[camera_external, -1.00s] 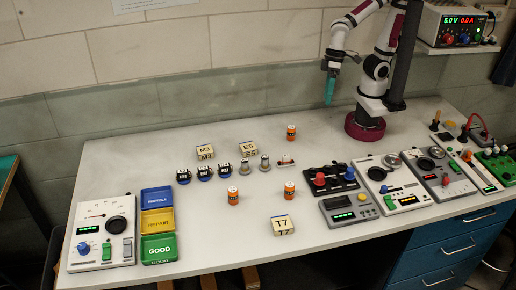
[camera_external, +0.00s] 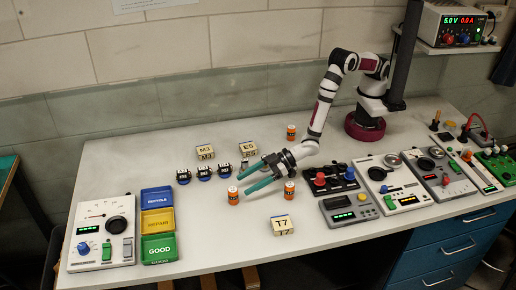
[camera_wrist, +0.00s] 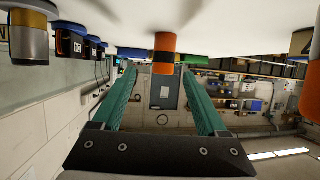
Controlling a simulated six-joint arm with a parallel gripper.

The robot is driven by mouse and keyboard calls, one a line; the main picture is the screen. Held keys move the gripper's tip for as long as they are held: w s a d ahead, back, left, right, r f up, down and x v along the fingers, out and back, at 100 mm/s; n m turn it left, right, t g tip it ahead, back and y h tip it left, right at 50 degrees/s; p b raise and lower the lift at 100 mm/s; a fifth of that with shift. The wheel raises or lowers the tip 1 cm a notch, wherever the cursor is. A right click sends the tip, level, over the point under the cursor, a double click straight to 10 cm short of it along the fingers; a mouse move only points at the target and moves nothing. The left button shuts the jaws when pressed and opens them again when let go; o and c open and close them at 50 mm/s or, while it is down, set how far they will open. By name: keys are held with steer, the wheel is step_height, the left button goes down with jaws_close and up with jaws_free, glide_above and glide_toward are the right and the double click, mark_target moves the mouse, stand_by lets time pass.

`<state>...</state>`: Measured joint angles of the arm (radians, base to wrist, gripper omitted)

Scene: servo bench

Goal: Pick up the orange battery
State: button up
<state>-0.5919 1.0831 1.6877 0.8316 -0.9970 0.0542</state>
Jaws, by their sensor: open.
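Several orange batteries stand upright on the white bench. One orange battery (camera_external: 233,196) stands just ahead of my gripper (camera_external: 242,184), near the fingertips. A second battery (camera_external: 289,193) stands to the right, close to my gripper, and a third battery (camera_external: 291,130) stands farther back. My gripper's two green fingers are open, low and reaching left across the bench. In the wrist view, which appears upside down, an orange battery (camera_wrist: 164,55) with a dark band lines up between the fingertips, apart from both. I cannot tell how far it lies between them. Another orange battery (camera_wrist: 312,90) is cut off at the right edge.
Dark motors with blue bases (camera_external: 204,172) and silver-topped cylinders stand left of and behind my gripper. Labelled blocks M3 (camera_external: 205,152), E5 (camera_external: 248,150) and T7 (camera_external: 281,225) stand nearby. Coloured trays (camera_external: 158,222) lie left; instruments (camera_external: 350,207) lie right. The front middle is mostly clear.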

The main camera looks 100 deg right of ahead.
mark_target(233, 192)
steer(key=x, duration=0.6)
steer(key=shift+a+r, duration=0.1)
steer(key=shift+a, duration=0.2)
jaws_close()
